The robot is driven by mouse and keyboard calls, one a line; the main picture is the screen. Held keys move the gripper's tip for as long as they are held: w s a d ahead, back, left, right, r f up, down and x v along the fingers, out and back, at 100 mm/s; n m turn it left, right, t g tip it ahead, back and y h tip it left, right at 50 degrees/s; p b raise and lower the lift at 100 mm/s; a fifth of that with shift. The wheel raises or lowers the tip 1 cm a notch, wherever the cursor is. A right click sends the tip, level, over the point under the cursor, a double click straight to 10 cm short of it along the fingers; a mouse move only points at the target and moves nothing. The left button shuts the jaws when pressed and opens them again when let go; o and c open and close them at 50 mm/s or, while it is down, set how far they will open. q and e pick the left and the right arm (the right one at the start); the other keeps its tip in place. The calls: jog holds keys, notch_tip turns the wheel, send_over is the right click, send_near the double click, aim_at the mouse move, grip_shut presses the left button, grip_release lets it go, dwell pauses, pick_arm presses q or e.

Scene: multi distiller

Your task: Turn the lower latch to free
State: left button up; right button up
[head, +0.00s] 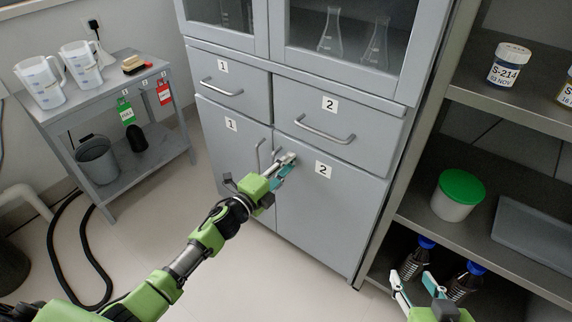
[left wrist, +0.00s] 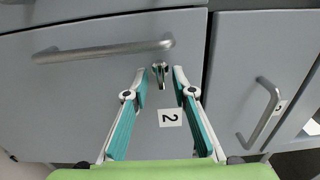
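The lower latch is a small metal piece in the left wrist view (left wrist: 160,74), on lower door 2 (left wrist: 65,105) close to the drawer seam. It shows just ahead of and between the fingertips of my left gripper (left wrist: 159,72). Those fingers are spread, with a gap on both sides of the latch. In the head view my left gripper (head: 284,166) is at the upper left corner of door 2 (head: 325,215) and hides the latch. My right gripper (head: 413,282) is open and empty at the bottom, before the shelf unit.
Door 2's bar handle (left wrist: 105,51) runs beside the latch. Drawer 2's handle (head: 325,130) is above. The open shelf unit (head: 510,115) on the right holds a green-lidded tub (head: 456,196) and blue-capped bottles. A side table (head: 100,88) with jugs stands left.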

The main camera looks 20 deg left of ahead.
pick_arm(q)
jog(key=v, duration=1.2)
dwell(0.5)
